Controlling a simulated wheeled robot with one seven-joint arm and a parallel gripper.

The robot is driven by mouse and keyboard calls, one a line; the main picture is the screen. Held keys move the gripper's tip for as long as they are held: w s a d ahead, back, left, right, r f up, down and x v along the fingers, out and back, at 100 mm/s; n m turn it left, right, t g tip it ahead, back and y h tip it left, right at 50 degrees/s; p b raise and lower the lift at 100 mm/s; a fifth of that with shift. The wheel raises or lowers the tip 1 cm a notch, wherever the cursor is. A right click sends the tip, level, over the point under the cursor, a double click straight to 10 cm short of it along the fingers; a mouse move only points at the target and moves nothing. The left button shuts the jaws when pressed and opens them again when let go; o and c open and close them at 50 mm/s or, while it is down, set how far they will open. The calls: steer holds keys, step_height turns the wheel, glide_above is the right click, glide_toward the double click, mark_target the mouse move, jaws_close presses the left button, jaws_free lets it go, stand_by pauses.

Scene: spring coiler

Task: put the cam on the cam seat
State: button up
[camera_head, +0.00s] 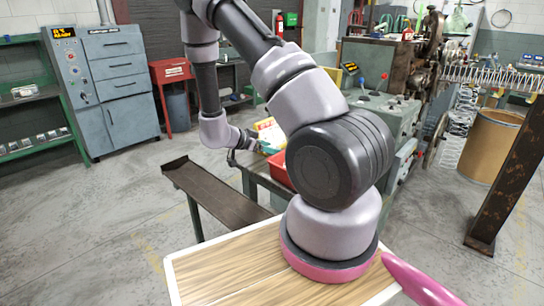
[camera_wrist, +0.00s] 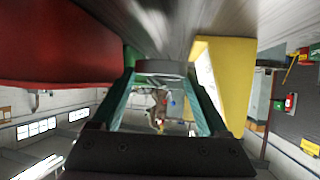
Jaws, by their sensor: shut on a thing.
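My gripper (camera_wrist: 160,78) is shut on a grey metal piece, which I take to be the cam (camera_wrist: 160,68), held between the fingertips in the wrist view. Only its edge shows, so I cannot tell its full shape. In the head view my gripper (camera_head: 236,157) is small and dark, beside the left end of the machine's bench, and what it holds cannot be made out there. The spring coiler (camera_head: 384,105) stands at centre right with its wheels at the upper right. I cannot pick out the cam seat; my arm hides part of the machine.
A red bin (camera_head: 279,172) sits close to my gripper and fills the upper left of the wrist view (camera_wrist: 60,45). A yellow object (camera_wrist: 225,75) is close on the other side. A dark rail (camera_head: 215,195), a rusty post (camera_head: 510,175) and a drum (camera_head: 490,145) stand around. Floor at left is clear.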

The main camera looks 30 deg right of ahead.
mark_target(271, 155)
steer(key=shift+d+f, duration=0.1)
steer(key=shift+f, duration=1.6)
steer(key=shift+f, duration=0.15)
steer(key=o, duration=1.5)
steer(key=shift+c, duration=0.2)
